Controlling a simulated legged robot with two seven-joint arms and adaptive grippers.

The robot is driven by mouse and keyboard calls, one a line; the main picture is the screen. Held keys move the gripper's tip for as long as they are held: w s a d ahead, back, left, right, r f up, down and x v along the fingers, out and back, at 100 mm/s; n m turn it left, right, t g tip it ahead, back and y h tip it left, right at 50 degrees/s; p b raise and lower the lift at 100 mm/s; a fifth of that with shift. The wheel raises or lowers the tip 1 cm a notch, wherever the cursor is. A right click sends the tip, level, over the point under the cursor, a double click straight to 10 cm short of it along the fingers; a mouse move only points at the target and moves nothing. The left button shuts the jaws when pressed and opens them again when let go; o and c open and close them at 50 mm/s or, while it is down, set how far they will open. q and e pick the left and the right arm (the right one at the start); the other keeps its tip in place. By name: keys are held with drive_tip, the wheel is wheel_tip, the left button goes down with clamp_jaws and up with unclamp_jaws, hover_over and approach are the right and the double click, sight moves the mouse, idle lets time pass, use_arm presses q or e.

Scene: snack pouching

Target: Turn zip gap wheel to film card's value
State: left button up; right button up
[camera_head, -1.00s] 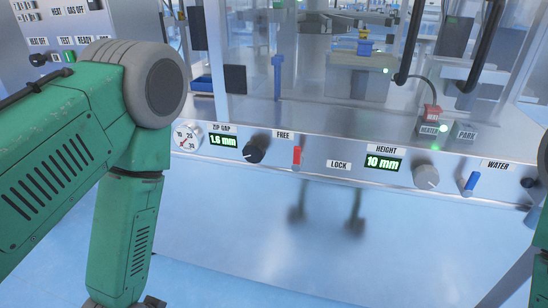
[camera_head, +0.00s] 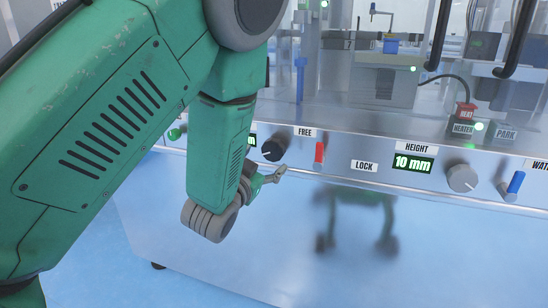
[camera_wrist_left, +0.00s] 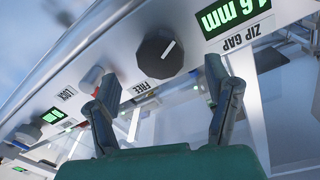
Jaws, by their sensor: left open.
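The zip gap wheel is a black knob (camera_head: 274,149) with a white pointer line on the machine's front panel. In the left wrist view the knob (camera_wrist_left: 160,53) sits ahead of my fingers, beside the green "1.6 mm" display (camera_wrist_left: 236,14) and the ZIP GAP label (camera_wrist_left: 242,37). My left gripper (camera_head: 272,178) is just below the knob in the head view. In the wrist view its two fingers (camera_wrist_left: 163,90) are spread apart, with nothing between them; they appear short of the knob. My left arm hides most of the display in the head view. I cannot make out a film card.
A red lever (camera_head: 319,154) under the FREE label stands right of the knob. Further right are the LOCK label (camera_head: 364,166), the "10 mm" height display (camera_head: 413,163), a grey knob (camera_head: 462,178) and a blue lever (camera_head: 514,184). The panel below is bare.

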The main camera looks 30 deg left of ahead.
sight(271, 153)
use_arm(q)
drive_tip(key=w, duration=0.3)
drive_tip(key=w+a+b, duration=0.1)
drive_tip(key=w, duration=0.2)
drive_tip(key=shift+a, duration=0.1)
drive_tip(key=c, duration=1.2)
